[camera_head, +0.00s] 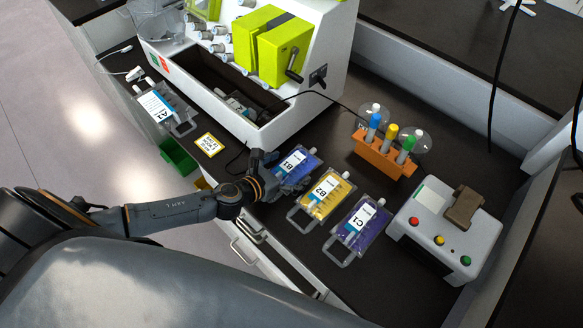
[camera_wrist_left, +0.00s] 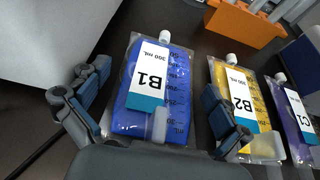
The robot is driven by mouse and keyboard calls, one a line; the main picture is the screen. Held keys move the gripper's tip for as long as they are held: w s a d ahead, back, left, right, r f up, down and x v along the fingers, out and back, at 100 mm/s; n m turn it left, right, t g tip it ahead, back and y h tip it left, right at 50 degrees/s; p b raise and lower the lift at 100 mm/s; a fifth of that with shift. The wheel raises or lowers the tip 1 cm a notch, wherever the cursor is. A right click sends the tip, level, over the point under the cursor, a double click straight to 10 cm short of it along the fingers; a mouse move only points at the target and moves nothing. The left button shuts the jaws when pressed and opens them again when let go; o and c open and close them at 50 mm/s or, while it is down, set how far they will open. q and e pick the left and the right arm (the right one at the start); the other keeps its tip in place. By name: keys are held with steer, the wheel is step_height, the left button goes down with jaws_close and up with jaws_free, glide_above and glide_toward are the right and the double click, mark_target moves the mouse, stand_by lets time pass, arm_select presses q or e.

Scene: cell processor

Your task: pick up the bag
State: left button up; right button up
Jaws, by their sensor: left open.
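Several bags lie flat on the dark bench. The blue bag B1 (camera_head: 296,165) is nearest my left gripper (camera_head: 265,177). In the left wrist view, bag B1 (camera_wrist_left: 152,92) lies between the two open fingers of the left gripper (camera_wrist_left: 150,112), which is empty. The yellow bag B2 (camera_head: 327,194) lies to its right, also in the wrist view (camera_wrist_left: 243,100). The purple bag C1 (camera_head: 361,227) is farther right. The clear bag A1 (camera_head: 163,108) lies apart at the upper left. Another bag (camera_head: 236,104) lies inside the machine's trough. My right gripper is not in view.
The white and green cell processor (camera_head: 230,60) stands behind the bags. An orange rack (camera_head: 384,153) with capped tubes stands at the right. A white button box (camera_head: 440,232) is right of C1. A yellow label card (camera_head: 208,144) and green bin (camera_head: 178,160) are left.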

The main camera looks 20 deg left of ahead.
mark_target(290, 168)
arm_select(q)
steer(key=c, duration=1.1)
steer(key=shift+r, duration=0.55)
step_height(290, 168, up, 17)
steer(key=p, duration=0.3)
steer(key=shift+p, duration=0.4)
steer(key=o, duration=0.8)
steer(key=c, duration=1.1)
